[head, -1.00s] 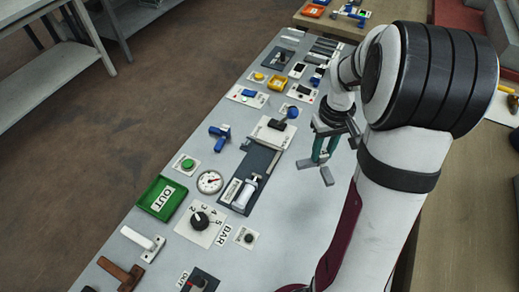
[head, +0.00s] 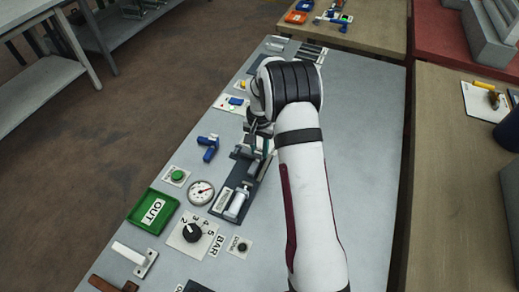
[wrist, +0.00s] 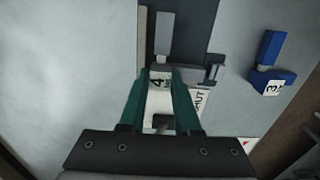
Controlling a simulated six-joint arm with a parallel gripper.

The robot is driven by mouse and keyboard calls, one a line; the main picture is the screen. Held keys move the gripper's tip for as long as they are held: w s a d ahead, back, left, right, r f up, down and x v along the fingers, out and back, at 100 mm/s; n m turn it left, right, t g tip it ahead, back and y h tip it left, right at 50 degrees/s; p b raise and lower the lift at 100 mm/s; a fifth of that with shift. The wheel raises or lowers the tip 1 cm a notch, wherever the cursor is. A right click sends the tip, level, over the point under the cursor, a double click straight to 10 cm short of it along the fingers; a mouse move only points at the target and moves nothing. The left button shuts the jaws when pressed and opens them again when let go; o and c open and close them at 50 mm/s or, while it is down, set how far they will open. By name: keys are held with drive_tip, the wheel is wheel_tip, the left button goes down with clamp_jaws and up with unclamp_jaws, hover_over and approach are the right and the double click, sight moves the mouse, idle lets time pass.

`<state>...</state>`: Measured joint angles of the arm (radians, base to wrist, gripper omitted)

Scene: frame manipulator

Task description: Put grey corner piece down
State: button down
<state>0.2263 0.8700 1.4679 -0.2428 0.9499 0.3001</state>
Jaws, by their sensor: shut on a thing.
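My gripper (wrist: 160,82) has green fingers shut on the grey corner piece (wrist: 207,73). The piece lies across the fingertips, its arm reaching right in the wrist view; a white label with "4" shows between the fingers. It is over or at the end of a dark grey fixture plate (wrist: 186,30); I cannot tell whether it touches. In the head view my gripper (head: 261,143) is low over the upper end of the same fixture (head: 246,181), and the arm partly hides the piece there.
A blue corner piece (wrist: 269,70) labelled "3" lies beside the fixture; it also shows in the head view (head: 208,147). The pale table (head: 360,140) is clear on the right.

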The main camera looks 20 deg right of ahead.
sight(260, 149)
drive_tip(key=shift+f, duration=0.3)
drive_tip(key=c, duration=0.6)
unclamp_jaws()
drive_tip(key=shift+f, duration=0.15)
wheel_tip(260, 149, up, 12)
drive_tip(key=s+a+r+n, duration=0.1)
drive_tip(key=s+a+r, duration=0.3)
drive_tip(key=s+r, duration=0.15)
drive_tip(key=s+a+r+n, duration=0.1)
drive_tip(key=s+a+r, duration=0.3)
drive_tip(key=s, duration=0.3)
drive_tip(key=shift+n+y, duration=0.7)
drive_tip(key=shift+y, duration=0.1)
drive_tip(key=s+a, duration=0.2)
drive_tip(key=s, duration=0.4)
drive_tip(key=s+a+f, duration=0.1)
drive_tip(key=s+a, duration=0.1)
drive_tip(key=s, duration=0.5)
drive_tip(key=s+a+f, duration=0.1)
drive_tip(key=s+a, duration=0.1)
drive_tip(key=s, duration=0.5)
drive_tip(key=shift+s, duration=0.2)
